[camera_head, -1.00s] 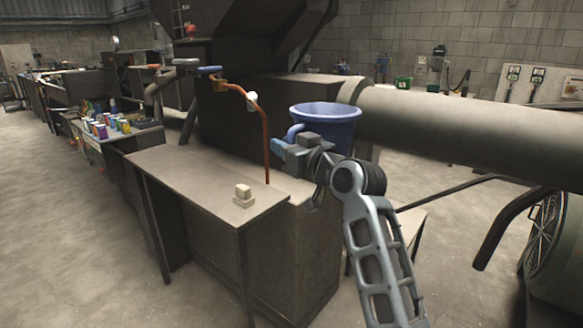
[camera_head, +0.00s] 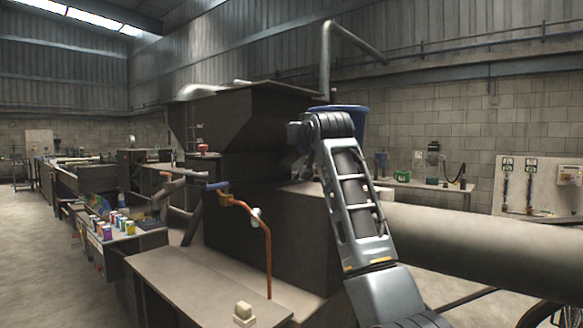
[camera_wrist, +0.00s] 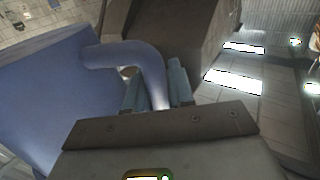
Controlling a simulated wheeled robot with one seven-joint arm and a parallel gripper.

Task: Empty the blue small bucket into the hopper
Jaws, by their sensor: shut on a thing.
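The blue small bucket (camera_head: 352,112) is raised beside the dark hopper (camera_head: 245,110) in the head view, mostly hidden behind my arm. In the wrist view the bucket (camera_wrist: 50,100) fills the left side, and its curved handle (camera_wrist: 130,55) runs between my fingers. My gripper (camera_wrist: 155,90) is shut on that handle. The gripper's fingers are hidden behind my arm in the head view. The bucket's rim shows level with the hopper's upper part, at its right. What is inside the bucket cannot be seen.
A thick grey pipe (camera_head: 470,240) runs to the right below my arm. A copper pipe with a blue-handled valve (camera_head: 232,192) stands in front of the machine. A low bench (camera_head: 195,285) with a small beige block (camera_head: 243,312) is at the front.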

